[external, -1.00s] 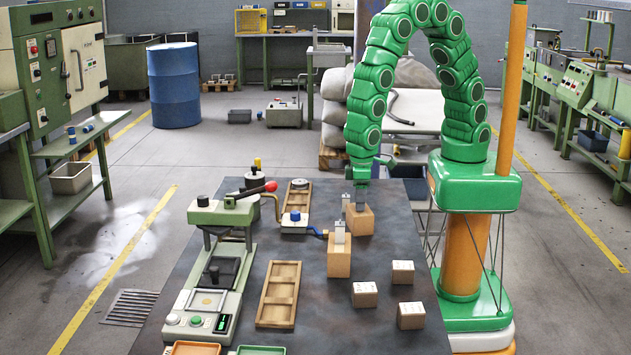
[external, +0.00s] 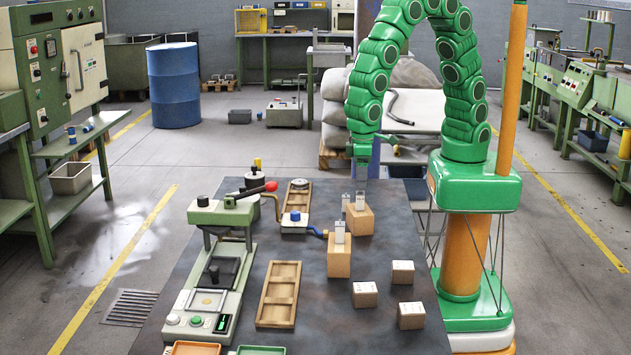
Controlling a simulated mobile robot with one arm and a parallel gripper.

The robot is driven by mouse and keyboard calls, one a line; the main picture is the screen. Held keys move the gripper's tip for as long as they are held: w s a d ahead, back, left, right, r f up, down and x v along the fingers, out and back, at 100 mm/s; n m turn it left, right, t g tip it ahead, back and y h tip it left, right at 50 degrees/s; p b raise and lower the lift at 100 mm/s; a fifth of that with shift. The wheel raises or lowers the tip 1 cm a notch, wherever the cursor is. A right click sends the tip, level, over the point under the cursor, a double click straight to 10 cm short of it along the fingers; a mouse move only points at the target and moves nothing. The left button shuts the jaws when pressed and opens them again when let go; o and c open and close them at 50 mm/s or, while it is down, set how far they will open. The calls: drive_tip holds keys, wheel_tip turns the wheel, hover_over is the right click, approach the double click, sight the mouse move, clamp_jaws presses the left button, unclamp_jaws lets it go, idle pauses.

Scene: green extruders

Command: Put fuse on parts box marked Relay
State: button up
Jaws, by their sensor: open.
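Two brown parts boxes stand on the dark table, a rear one (external: 360,220) and a nearer one (external: 339,262). The nearer box has a pale upright piece (external: 339,232) on top. The rear box has two small pale pieces on top, a left one (external: 345,200) and a right one (external: 360,201). The right one may be the fuse; it is too small to tell. No marking, Relay included, can be read. My gripper (external: 360,180) is open, pointing down just above the right piece, apparently clear of it.
Several small cartons (external: 364,294) sit at the front right of the table. A green press (external: 218,270) and a wooden tray (external: 279,294) are on the left.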

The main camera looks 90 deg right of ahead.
drive_tip(key=shift+r, duration=2.65)
drive_tip(key=s+d+r, duration=0.3)
drive_tip(key=d+r, duration=0.2)
drive_tip(key=d, duration=0.5)
drive_tip(key=s+d+r, duration=0.3)
drive_tip(key=d+r, duration=0.1)
drive_tip(key=d, duration=0.5)
drive_tip(key=s+d+r+g, duration=0.1)
drive_tip(key=s+d+r, duration=0.3)
drive_tip(key=s+d, duration=0.8)
drive_tip(key=s, duration=0.3)
drive_tip(key=shift+g, duration=0.4)
